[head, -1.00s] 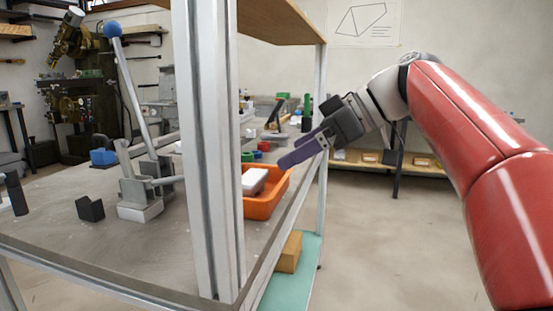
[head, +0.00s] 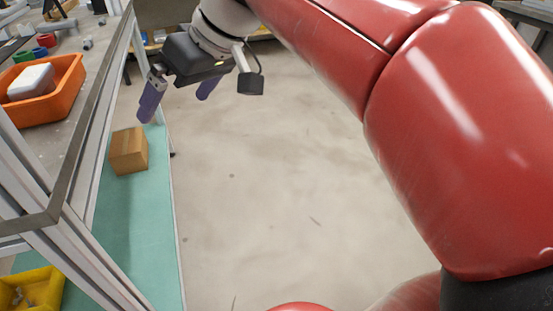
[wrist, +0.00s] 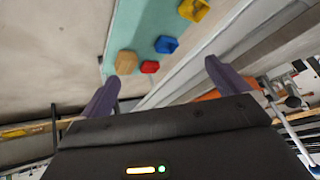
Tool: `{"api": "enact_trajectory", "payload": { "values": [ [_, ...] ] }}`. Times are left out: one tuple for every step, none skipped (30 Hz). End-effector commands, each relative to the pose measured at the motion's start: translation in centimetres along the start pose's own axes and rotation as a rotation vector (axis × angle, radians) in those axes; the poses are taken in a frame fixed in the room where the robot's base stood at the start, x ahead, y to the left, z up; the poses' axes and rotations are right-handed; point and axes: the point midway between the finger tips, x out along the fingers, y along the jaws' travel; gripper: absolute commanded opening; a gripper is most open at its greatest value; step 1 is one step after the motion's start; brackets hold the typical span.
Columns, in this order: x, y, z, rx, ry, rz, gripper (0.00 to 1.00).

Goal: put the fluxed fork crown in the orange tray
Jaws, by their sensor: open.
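The orange tray (head: 62,104) sits on the grey bench top at the far left of the head view, with a white block (head: 32,82) in it. A sliver of orange (wrist: 208,96) shows behind the right finger in the wrist view. My gripper (head: 178,102) is open and empty, its two purple fingers apart, to the right of the bench and past its edge. In the wrist view my gripper (wrist: 162,72) has nothing between its fingers. I cannot pick out the fluxed fork crown in either current view.
A teal lower shelf (head: 140,220) runs under the bench. It carries a cardboard box (head: 128,150), a yellow bin (head: 32,290), and a red bin (wrist: 150,67) and blue bin (wrist: 166,44). Metal posts and the bench edge (head: 85,130) stand left of my arm. Open floor lies to the right.

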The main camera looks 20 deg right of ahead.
Motion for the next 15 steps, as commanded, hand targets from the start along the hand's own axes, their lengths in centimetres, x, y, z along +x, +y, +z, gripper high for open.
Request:
{"api": "enact_trajectory", "payload": {
  "values": [
    [0.6,0.4,3.5,0.08,-0.022,0.071,1.0],
    [1.1,0.8,5.5,0.13,-0.032,0.117,1.0],
    [1.7,1.4,8.2,0.19,-0.045,0.177,1.0],
    [2.1,1.7,10.1,0.233,-0.051,0.221,1.0],
    [2.6,2.1,11.9,0.269,-0.055,0.263,1.0],
    [3.2,2.5,14.2,0.312,-0.057,0.315,1.0],
    [3.6,2.8,15.9,0.341,-0.058,0.35,1.0],
    [4.0,3.0,17.3,0.364,-0.057,0.382,1.0],
    [4.5,3.3,19.1,0.391,-0.055,0.421,1.0],
    [4.8,3.5,20.2,0.408,-0.054,0.444,1.0],
    [5.1,3.6,21.2,0.421,-0.051,0.465,1.0],
    [5.4,3.8,22.2,0.436,-0.048,0.488,1.0],
    [5.6,3.9,22.9,0.445,-0.047,0.501,1.0],
    [5.7,4.0,23.4,0.452,-0.045,0.511,1.0],
    [5.8,4.1,23.8,0.458,-0.042,0.521,1.0]
  ]
}}
